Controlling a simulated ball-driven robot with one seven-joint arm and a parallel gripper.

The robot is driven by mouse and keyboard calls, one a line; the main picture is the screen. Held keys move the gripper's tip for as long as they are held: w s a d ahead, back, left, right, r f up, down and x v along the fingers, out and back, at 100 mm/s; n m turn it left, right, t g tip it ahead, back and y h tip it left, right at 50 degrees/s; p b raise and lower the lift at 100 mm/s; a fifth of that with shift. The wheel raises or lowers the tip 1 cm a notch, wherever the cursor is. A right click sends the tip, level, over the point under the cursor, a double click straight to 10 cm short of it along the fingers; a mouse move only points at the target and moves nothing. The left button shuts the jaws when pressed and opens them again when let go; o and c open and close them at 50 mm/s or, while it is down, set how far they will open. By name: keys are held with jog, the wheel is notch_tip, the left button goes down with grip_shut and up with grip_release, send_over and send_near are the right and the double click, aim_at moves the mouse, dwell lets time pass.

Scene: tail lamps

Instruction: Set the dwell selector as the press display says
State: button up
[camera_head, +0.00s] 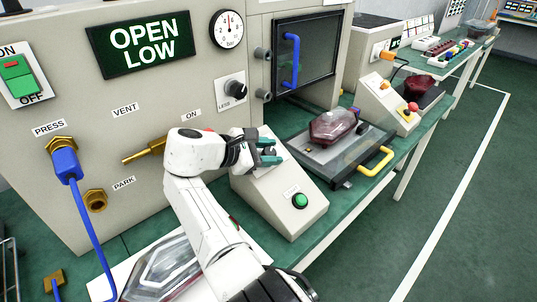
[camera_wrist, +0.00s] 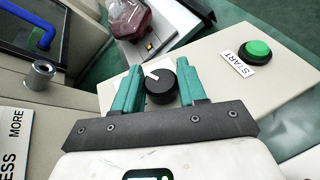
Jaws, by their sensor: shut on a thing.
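The press display (camera_head: 140,42) reads "OPEN LOW" in the head view. The dwell selector is a round black knob (camera_wrist: 160,84) with a white pointer, on a sloped beige box (camera_head: 277,196). My gripper (camera_wrist: 158,90) has its teal fingers on either side of the knob, shut on it. The white pointer points up and to the left in the wrist view. In the head view the gripper (camera_head: 268,152) covers most of the knob. The scale around the knob is hidden or unreadable.
A green START button (camera_head: 300,200) sits on the same box. A tray with a yellow handle (camera_head: 378,161) holds a dark red lamp (camera_head: 332,127) before the press door (camera_head: 305,50). A "LESS" knob (camera_head: 233,88) and a blue hose plug (camera_head: 65,162) are on the panel.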

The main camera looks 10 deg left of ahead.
jog(key=shift+d, duration=0.1)
jog(key=o, duration=1)
jog(key=v, duration=1)
jog(key=shift+s+a+r, duration=0.15)
jog(key=shift+s+a, duration=0.1)
